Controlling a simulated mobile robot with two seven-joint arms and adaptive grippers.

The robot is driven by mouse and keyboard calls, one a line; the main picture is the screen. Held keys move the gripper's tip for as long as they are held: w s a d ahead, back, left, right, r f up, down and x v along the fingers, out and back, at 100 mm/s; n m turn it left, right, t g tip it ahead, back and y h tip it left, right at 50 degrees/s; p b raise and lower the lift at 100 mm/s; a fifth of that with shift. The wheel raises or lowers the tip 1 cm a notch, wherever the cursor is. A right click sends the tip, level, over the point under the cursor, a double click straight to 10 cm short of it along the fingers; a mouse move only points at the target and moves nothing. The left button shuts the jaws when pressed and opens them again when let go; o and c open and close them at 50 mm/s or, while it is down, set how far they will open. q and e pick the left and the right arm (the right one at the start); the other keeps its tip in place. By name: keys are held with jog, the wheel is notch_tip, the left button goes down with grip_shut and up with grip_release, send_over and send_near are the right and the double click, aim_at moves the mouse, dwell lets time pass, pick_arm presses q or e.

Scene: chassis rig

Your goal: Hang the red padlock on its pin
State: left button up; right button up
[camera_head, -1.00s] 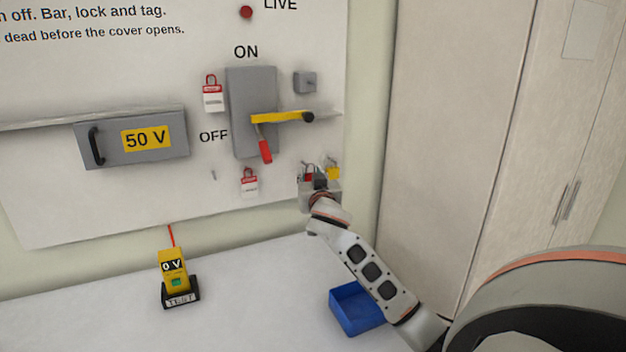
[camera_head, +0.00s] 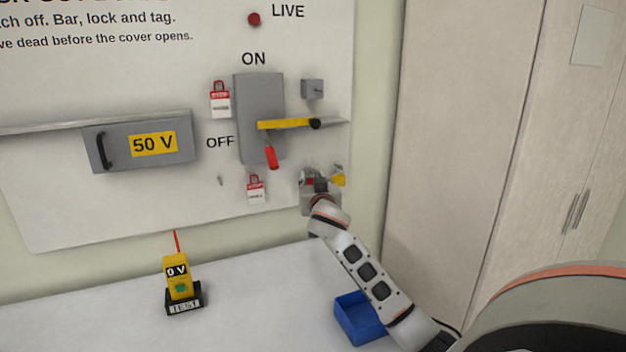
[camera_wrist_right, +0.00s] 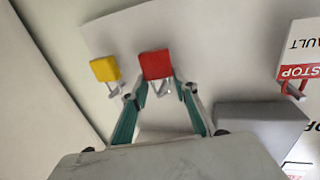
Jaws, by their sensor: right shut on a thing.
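The red padlock (camera_wrist_right: 156,65) is between the fingertips of my right gripper (camera_wrist_right: 160,88) in the right wrist view. The gripper is shut on it, and its pale shackle shows between the fingers. In the head view the right gripper (camera_head: 321,184) is at the lower right of the board, and only a bit of red shows beside it. A yellow padlock (camera_wrist_right: 105,68) hangs beside the red one, a small gap apart; it also shows in the head view (camera_head: 339,180). I cannot tell whether the red shackle is around a pin. My left gripper is out of view.
A grey switch box (camera_head: 259,118) with a yellow bar (camera_head: 286,124) and red handle (camera_head: 271,157) is up and left of the gripper. A blue bin (camera_head: 358,318) and yellow tester (camera_head: 179,278) stand on the table.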

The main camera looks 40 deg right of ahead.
dwell(0.3)
jog(key=o, duration=1.2)
jog(key=shift+o, duration=0.2)
jog(key=shift+s+a, duration=0.1)
jog(key=v, duration=1.1)
jog(key=shift+s, duration=0.4)
jog(key=shift+a+f, duration=0.1)
jog(key=shift+a, duration=0.05)
